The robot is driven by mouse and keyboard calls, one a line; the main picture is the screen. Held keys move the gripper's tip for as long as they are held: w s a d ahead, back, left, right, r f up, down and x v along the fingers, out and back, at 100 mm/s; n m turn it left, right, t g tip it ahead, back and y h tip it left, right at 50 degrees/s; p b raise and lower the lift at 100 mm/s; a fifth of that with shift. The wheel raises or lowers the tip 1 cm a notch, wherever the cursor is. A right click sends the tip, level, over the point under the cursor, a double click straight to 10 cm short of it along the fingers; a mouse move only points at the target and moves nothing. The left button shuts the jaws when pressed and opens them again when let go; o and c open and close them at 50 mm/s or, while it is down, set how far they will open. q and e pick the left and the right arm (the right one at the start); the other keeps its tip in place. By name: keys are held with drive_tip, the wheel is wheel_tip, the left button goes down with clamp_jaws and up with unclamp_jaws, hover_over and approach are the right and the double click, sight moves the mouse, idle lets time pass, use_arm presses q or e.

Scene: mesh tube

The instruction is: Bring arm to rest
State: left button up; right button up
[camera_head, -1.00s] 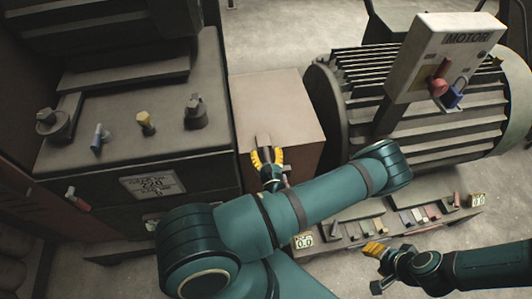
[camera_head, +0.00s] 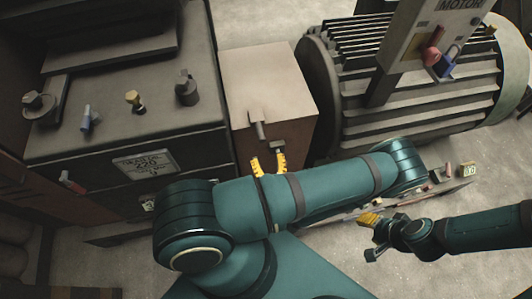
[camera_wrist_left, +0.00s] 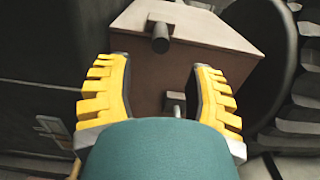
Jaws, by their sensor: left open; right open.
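My left gripper (camera_head: 269,163) is open at the near edge of a brown box (camera_head: 262,85). Its yellow fingers also show in the left wrist view (camera_wrist_left: 158,68), spread apart with nothing held between them. A small metal fitting (camera_wrist_left: 174,103) on the box's near face appears between the fingers. My right gripper (camera_head: 370,228) is at the lower right, clear of other things, with its yellow fingertip showing. The left forearm hides part of the floor panel.
A dark cabinet (camera_head: 110,60) with knobs and levers stands left. A ribbed motor (camera_head: 420,90) stands right, with a MOTOR switch box (camera_head: 425,40) carrying a red lever and blue padlock. A low panel (camera_head: 440,190) lies partly behind my left arm.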

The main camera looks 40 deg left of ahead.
idle(0.5)
use_arm(q)
drive_tip(key=s+a+n+g+y, duration=0.1)
drive_tip(key=s+a+n+g, duration=0.1)
drive_tip(key=s+n+g, duration=0.85)
drive_tip(key=s+d+f+n+g+h, duration=0.2)
drive_tip(key=s+d+n+g+h, duration=0.3)
drive_tip(key=d+n+g+h, duration=0.45)
drive_tip(key=w+d+n+t+h, duration=0.35)
drive_tip(key=w+d+h, duration=0.25)
drive_tip(key=d+h, duration=0.3)
drive_tip(key=w+a+r+n+t, duration=0.1)
drive_tip(key=w+r+n+t, duration=0.1)
drive_tip(key=w+t, duration=0.4)
drive_tip(key=w+n, duration=0.1)
drive_tip(key=w, duration=0.3)
drive_tip(key=shift+w+r+n+t, duration=0.15)
drive_tip(key=shift+w+n+t, duration=0.1)
drive_tip(key=shift+n+t, duration=0.1)
